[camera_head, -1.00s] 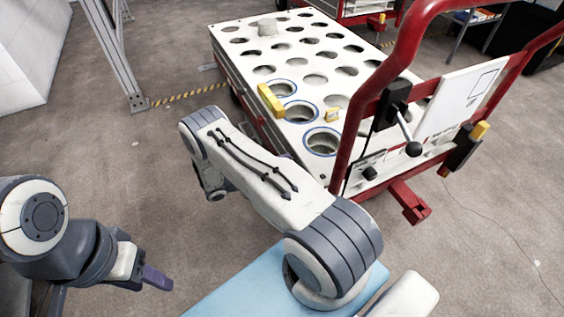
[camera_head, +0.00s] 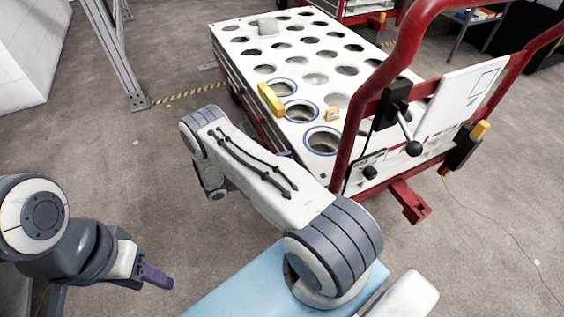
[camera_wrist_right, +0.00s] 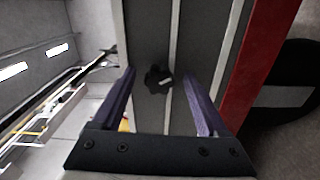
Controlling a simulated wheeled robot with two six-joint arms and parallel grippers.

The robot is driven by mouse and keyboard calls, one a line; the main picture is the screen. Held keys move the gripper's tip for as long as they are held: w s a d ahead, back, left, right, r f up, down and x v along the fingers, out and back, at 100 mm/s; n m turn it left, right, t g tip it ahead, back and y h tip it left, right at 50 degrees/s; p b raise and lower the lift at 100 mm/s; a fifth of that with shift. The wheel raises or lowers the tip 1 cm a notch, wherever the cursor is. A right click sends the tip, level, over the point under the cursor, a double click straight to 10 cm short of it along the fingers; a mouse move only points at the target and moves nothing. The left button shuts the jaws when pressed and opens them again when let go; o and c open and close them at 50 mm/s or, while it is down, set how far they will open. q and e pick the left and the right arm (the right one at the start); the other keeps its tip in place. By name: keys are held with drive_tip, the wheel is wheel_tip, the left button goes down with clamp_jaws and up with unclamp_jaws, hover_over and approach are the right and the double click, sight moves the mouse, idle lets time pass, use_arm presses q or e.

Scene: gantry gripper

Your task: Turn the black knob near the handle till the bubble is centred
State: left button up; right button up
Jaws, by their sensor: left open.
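In the right wrist view a black lobed knob (camera_wrist_right: 158,84) with a pale mark sits on a grey panel. My right gripper (camera_wrist_right: 158,72) is open, with its two purple fingers on either side of the knob in the picture; I see no contact. In the head view my arm hides most of the right gripper. A small black knob (camera_head: 370,172) shows on the plate below the red handle (camera_head: 352,130); I cannot tell if it is the same one. A yellow block, perhaps the level (camera_head: 270,101), lies on the cart's top; no bubble can be made out. My left gripper (camera_head: 156,276) is open and empty at lower left.
The white cart top (camera_head: 318,100) has several round holes. A smaller yellow piece (camera_head: 332,115) lies on it. A black ball-ended lever (camera_head: 413,148) and a white board (camera_head: 466,98) are by the red frame.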

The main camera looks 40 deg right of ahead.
drive_tip(key=p+v, duration=0.1)
drive_tip(key=v, duration=0.9)
drive_tip(key=shift+a, duration=0.25)
drive_tip(key=shift+r, duration=0.1)
drive_tip(key=s+a+r+n+t+y, duration=0.1)
drive_tip(key=s+a+r+n+y, duration=0.2)
drive_tip(key=a+r, duration=0.5)
drive_tip(key=s+a+r+n+y, duration=0.1)
drive_tip(key=s+a+r+y, duration=0.1)
drive_tip(key=a+r+y, duration=0.6)
drive_tip(key=s+a+r+n+t+y, duration=0.1)
drive_tip(key=s+a+r+n+y, duration=0.1)
drive_tip(key=s+a+r+y, duration=0.3)
drive_tip(key=s+r+n+t+p, duration=0.1)
drive_tip(key=s+r+n, duration=0.2)
drive_tip(key=s, duration=0.5)
drive_tip(key=s+a+r+n+t+y, duration=0.1)
drive_tip(key=s+a+r+n+y, duration=0.1)
drive_tip(key=s+a+r+y, duration=0.3)
wheel_tip(320, 180, up, 37)
drive_tip(key=d+h+p, duration=0.2)
drive_tip(key=p, duration=3.6)
drive_tip(key=shift+s+d+h, duration=0.25)
drive_tip(key=shift+h, duration=0.05)
drive_tip(key=shift+f, duration=0.1)
